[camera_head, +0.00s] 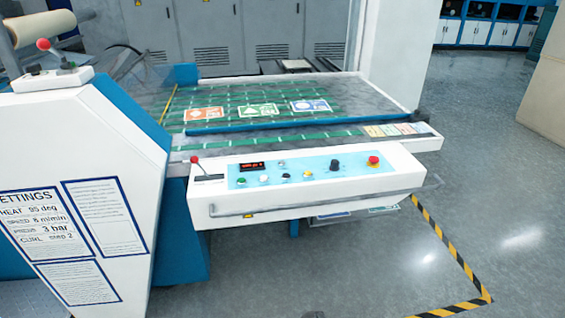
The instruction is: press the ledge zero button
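The control ledge (310,201) is a white box with a light-blue panel along the front of the laminating machine. A red-lit display (251,166) is at the panel's left. Below it is a row of small buttons: green (241,182), white (264,180), a dark and yellowish one (285,176) and a yellow one (308,175). Another small pale button (281,163) sits above the row. The labels are too small to read, so I cannot tell which is the zero button. My gripper is not in view.
A black knob (334,164), a red mushroom button (374,161) and a red-tipped lever (195,161) also stand on the ledge. A handrail (300,206) crosses its front. A white machine housing (95,170) stands at left. Floor in front and right is clear, with striped tape (450,250).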

